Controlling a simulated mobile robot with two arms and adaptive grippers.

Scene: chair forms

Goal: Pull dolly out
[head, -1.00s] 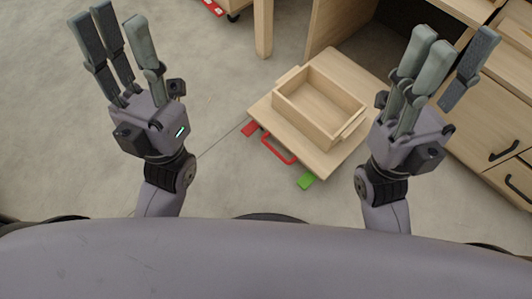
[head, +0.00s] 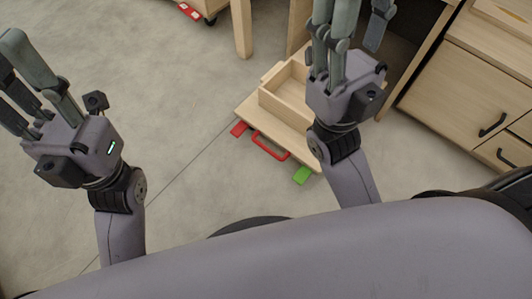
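The dolly (head: 243,111) is a flat light wooden board with a red handle (head: 270,147) on its front edge, a red tab (head: 239,129) at the left corner and a green tab (head: 302,175) at the right corner. An open wooden box (head: 280,100) sits on it. My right gripper (head: 345,25) is above the dolly's right part and hides much of the board and box; its fingers are spread, with nothing held. My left gripper (head: 35,75) is at the far left over bare floor, fingers spread and empty. Neither gripper touches the handle.
A wooden table leg (head: 241,28) stands behind the dolly. A wooden cabinet (head: 460,90) with black handles is at the right. Another wheeled board with a red part (head: 189,11) is at the top. Grey floor is clear to the left.

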